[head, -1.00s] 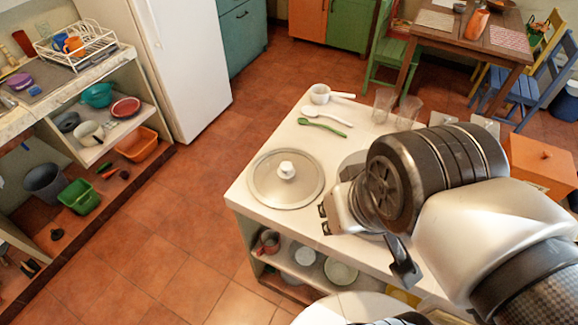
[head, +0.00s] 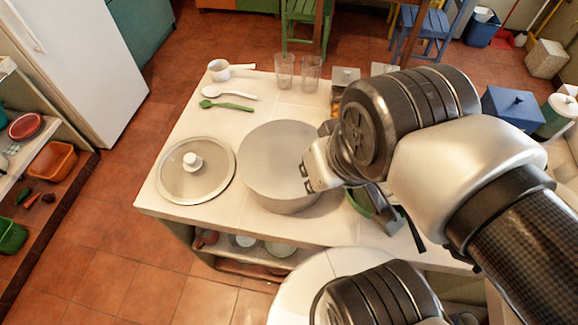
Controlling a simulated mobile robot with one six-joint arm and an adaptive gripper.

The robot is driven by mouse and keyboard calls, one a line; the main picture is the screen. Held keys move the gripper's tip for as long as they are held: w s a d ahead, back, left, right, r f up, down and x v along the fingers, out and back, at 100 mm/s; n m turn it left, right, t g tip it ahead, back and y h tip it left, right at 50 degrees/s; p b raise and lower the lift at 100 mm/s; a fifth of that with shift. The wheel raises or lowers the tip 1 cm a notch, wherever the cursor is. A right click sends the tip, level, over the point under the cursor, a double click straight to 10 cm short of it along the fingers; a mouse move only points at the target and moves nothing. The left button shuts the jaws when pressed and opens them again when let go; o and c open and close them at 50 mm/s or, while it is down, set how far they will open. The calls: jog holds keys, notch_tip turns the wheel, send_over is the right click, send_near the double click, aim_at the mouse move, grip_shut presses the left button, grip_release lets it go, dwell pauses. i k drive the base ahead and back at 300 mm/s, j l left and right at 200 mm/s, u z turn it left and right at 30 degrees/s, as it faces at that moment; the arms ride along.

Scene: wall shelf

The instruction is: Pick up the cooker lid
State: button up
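The cooker lid (head: 207,183) is a round grey metal disc with a white knob (head: 192,161) on top. It lies flat on the left end of the white counter (head: 180,218), next to a large grey pot (head: 278,160).
Behind the lid lie a white spoon (head: 228,93), a green spoon (head: 228,106) and a white saucepan (head: 218,70). Two glasses (head: 284,70) stand at the back edge. A shelf with bowls is under the counter. Floor to the left is clear.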

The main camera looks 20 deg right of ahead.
aim_at(194, 170)
jog(key=i+j+z, duration=0.15)
jog(key=j+z, duration=0.3)
jog(key=j, duration=0.4)
jog(key=j+z, duration=0.5)
jog(key=j, duration=0.35)
